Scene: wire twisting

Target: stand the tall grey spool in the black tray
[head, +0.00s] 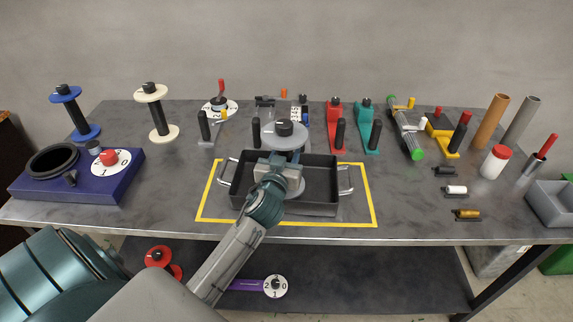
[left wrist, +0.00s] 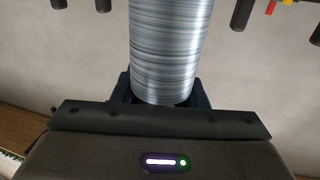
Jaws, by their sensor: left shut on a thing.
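The tall grey spool (head: 286,137) stands upright over the black tray (head: 320,185) in the head view, with a black knob on its top flange. My left gripper (head: 272,168) is shut on the spool's wound middle. In the left wrist view the grey windings (left wrist: 171,50) fill the space between the fingers (left wrist: 170,92). The lower flange shows inside the tray's outline, partly hidden behind my gripper. I cannot tell whether it touches the tray floor. My right gripper is not in view.
A yellow outline (head: 371,208) surrounds the tray on the table. Red (head: 335,125) and teal (head: 367,128) tools stand behind it. A cream spool (head: 157,115) and a purple base (head: 75,175) are at left. A grey bin (head: 550,205) sits at right.

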